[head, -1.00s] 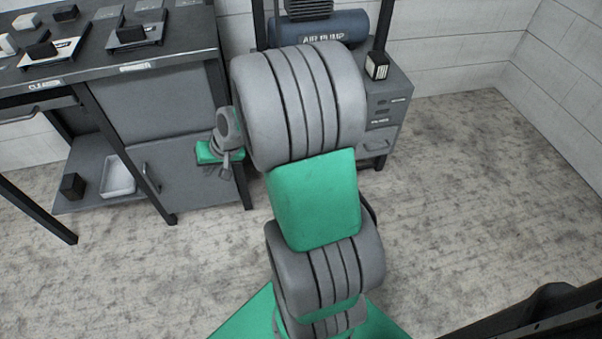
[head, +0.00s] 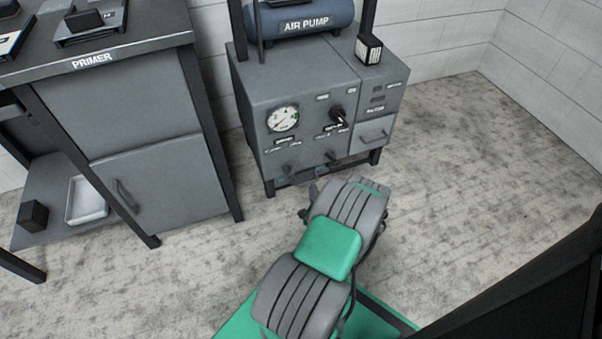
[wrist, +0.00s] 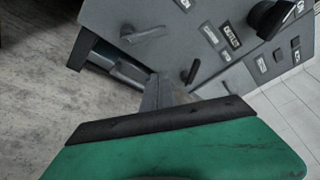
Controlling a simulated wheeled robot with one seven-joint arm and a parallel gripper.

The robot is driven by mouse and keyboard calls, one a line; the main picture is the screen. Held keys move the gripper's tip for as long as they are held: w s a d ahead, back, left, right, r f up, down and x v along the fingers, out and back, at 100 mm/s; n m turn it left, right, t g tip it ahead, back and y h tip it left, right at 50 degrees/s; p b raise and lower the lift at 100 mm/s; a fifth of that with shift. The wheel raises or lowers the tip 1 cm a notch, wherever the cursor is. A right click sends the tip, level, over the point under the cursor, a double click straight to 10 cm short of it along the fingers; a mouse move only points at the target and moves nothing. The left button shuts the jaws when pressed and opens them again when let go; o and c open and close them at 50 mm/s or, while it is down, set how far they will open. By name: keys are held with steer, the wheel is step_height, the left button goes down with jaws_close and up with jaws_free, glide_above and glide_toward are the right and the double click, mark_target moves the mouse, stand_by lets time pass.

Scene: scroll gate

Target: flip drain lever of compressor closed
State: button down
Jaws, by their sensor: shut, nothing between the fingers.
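The grey compressor cabinet (head: 300,92) stands against the wall, with a gauge (head: 282,119) and a black knob (head: 338,113) on its front. Low on the front are a left lever (head: 290,169) and a dark right lever (head: 332,158). The wrist view shows the left lever (wrist: 145,34) lying sideways and the right lever (wrist: 192,71) sticking out. Their small labels are unreadable, so I cannot tell which is the drain. My gripper (wrist: 163,92) is shut and empty, low in front of the panel near both levers. It seems apart from them. My arm partly hides it in the head view.
The floor (head: 450,160) at the right is clear.

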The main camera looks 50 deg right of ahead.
mark_target(296, 165)
steer(key=w+d+b, duration=0.4)
steer(key=w+b, duration=0.1)
steer(key=w, duration=0.3)
steer(key=shift+w+d+r, duration=0.15)
steer(key=shift+w+r, duration=0.05)
steer(key=shift+w, duration=0.05)
steer(key=shift+w+a+r, duration=0.2)
steer(key=shift+a+r, duration=0.05)
steer(key=shift+r, duration=0.1)
stand_by(0.8)
steer(key=shift+w+a+r, duration=0.25)
steer(key=shift+a+r, duration=0.1)
steer(key=shift+w+a+r+p, duration=0.3)
steer(key=shift+a+p, duration=0.1)
steer(key=shift+a, duration=0.1)
steer(key=shift+w+a+f+p, duration=0.1)
steer(key=shift+w+a, duration=0.2)
steer(key=shift+a, duration=0.2)
steer(key=shift+w+a+p, duration=0.15)
steer(key=shift+w+a, duration=0.1)
steer(key=shift+a, duration=0.3)
steer(key=shift+w+a+f+p, duration=0.1)
steer(key=shift+w+a, duration=0.2)
steer(key=shift+a, duration=0.2)
